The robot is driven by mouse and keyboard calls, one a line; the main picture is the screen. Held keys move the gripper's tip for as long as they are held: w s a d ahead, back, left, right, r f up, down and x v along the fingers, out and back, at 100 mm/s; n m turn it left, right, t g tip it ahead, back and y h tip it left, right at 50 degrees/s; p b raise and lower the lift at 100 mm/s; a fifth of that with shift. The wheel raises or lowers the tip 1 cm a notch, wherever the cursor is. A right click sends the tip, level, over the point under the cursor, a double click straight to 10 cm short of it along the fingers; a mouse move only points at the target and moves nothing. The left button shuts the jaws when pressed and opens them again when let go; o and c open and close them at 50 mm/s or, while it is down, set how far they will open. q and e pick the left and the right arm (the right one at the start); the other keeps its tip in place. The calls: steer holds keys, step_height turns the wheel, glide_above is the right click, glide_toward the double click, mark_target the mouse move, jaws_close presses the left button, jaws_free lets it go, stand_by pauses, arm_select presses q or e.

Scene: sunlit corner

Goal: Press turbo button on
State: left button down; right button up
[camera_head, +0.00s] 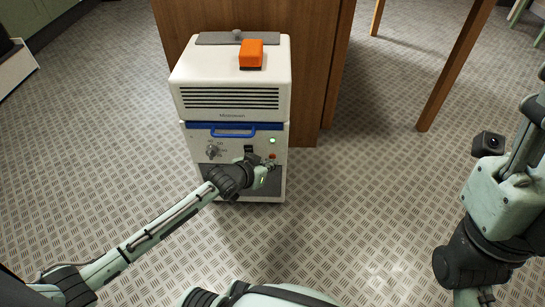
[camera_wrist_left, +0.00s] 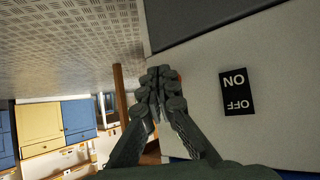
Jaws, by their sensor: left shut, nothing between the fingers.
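A white boxy machine (camera_head: 231,73) stands on the floor with slotted vents and a front control panel. Its panel has a blue handle, a dial, a lit green lamp (camera_head: 272,141) and a small orange-red part (camera_head: 272,156), possibly the turbo button; its label is unreadable. My left gripper (camera_head: 271,164) is shut and empty at the panel's right side, by that part. In the left wrist view the shut fingertips (camera_wrist_left: 162,78) overlap a sliver of orange-red, so contact is unclear. A black ON/OFF label (camera_wrist_left: 238,91) lies beside them. My right gripper (camera_head: 527,125) is partly cut off.
An orange block (camera_head: 251,53) sits on top of the machine. A brown wooden cabinet (camera_head: 325,70) stands directly behind it, and a wooden table leg (camera_head: 455,68) stands at right. The patterned metal floor (camera_head: 350,190) is clear around the machine.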

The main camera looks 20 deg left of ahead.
arm_select(q)
steer(key=shift+w, duration=0.3)
stand_by(0.5)
steer(key=shift+s+p, duration=0.55)
steer(key=shift+p, duration=0.15)
steer(key=s+d+p, duration=0.1)
steer(key=s+p, duration=0.3)
steer(key=s, duration=0.1)
steer(key=shift+s+d, duration=0.4)
steer(key=shift+r, duration=0.1)
